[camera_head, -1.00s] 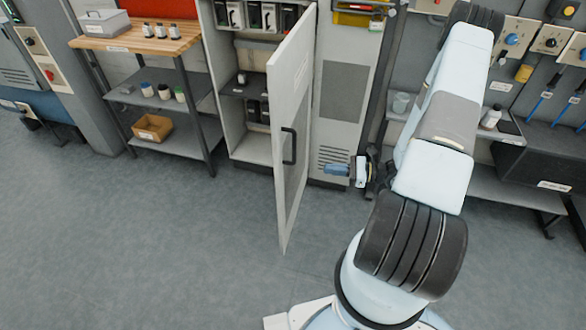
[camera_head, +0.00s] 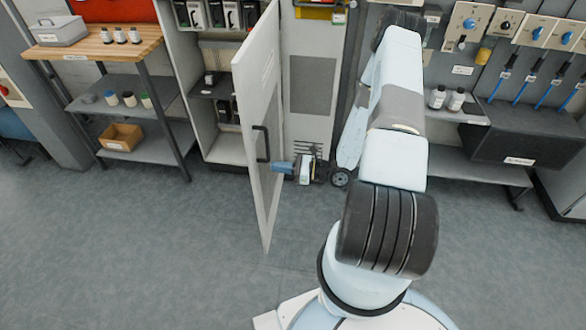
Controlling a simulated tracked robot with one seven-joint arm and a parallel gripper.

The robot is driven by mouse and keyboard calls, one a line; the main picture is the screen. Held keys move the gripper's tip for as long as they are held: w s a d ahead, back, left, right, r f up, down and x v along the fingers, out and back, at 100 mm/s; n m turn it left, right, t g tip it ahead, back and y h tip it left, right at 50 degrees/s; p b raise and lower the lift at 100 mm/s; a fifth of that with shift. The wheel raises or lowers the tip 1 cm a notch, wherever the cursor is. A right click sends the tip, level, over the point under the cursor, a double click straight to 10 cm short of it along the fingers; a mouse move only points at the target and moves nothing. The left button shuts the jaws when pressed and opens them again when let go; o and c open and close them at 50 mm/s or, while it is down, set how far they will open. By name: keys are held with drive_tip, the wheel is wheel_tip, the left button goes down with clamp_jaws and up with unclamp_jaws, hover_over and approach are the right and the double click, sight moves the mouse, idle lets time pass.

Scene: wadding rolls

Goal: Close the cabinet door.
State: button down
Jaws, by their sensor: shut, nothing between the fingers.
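The cabinet door (camera_head: 262,95) is a light grey panel standing wide open. It sticks out toward me from the right side of the cabinet (camera_head: 221,148). Its face with the dark bar handle (camera_head: 262,143) is turned to the right. My gripper (camera_head: 278,167) is shut and empty, on the right of the door and a little below and right of the handle. Its blue fingertips point left and overlap the door's face in the picture. I cannot tell whether they touch it. The open cabinet shows shelves with dark items inside.
A wood-topped bench (camera_head: 90,42) with bottles, a grey case and a cardboard box (camera_head: 121,137) stands left of the cabinet. A grey panel with a vent (camera_head: 310,85) is right of it. A tool wall and shelves are at the right. The floor (camera_head: 150,250) in front is clear.

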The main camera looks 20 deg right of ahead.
sight(259, 164)
drive_tip(key=shift+x, duration=2)
